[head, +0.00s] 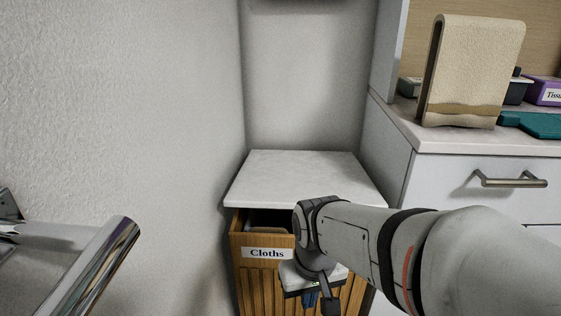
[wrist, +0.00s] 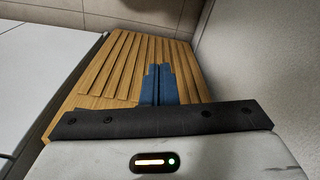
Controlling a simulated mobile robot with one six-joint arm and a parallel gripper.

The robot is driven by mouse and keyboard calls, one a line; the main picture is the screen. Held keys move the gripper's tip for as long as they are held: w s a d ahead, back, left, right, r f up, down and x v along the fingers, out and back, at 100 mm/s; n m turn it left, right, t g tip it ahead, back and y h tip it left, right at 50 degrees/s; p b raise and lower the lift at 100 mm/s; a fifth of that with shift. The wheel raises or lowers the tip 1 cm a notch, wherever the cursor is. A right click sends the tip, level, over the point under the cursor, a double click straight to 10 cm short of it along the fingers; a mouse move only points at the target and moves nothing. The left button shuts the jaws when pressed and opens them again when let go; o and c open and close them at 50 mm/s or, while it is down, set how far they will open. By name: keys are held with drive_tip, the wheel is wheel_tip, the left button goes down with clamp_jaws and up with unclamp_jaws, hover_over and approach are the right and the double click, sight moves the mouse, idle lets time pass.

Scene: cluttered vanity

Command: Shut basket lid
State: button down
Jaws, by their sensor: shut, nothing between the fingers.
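The wooden slatted basket (head: 258,280) stands in the corner with a "Cloths" label on its front. Its pale lid (head: 300,175) lies over the top, with a dark gap between the lid's front edge and the basket's front rim. My gripper (head: 310,302) points down in front of the basket, and my arm hides the right part of its front. In the wrist view my gripper (wrist: 158,70) has its blue fingers together and empty, over the wooden slats (wrist: 120,65). I cannot tell whether the fingertips touch the wood.
A white drawer cabinet (head: 460,190) with a metal handle (head: 510,180) stands close on the right. A beige folded towel (head: 475,70) stands on its counter. A textured wall (head: 120,110) bounds the left, and a chrome bar (head: 95,270) sits at lower left.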

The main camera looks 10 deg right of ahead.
drive_tip(key=w+d+r+m+g+p, duration=0.1)
drive_tip(key=w+d+r+m+p, duration=0.3)
drive_tip(key=r+p, duration=0.5)
drive_tip(key=w+d+r+m+g+p, duration=0.1)
drive_tip(key=w+d+r+m+p, duration=0.1)
drive_tip(key=w+r+m+p, duration=0.6)
wheel_tip(320, 180, up, 9)
drive_tip(key=m+g+p, duration=0.1)
drive_tip(key=m+p, duration=0.8)
drive_tip(key=p, duration=1.2)
hover_over(348, 194)
drive_tip(key=s+a, duration=0.2)
drive_tip(key=s, duration=0.1)
drive_tip(key=shift+y, duration=0.3)
drive_tip(key=f, duration=0.4)
drive_tip(key=s+f, duration=0.1)
drive_tip(key=f, duration=0.4)
drive_tip(key=s+a+f, duration=0.1)
drive_tip(key=f, duration=0.3)
drive_tip(key=shift+f, duration=0.3)
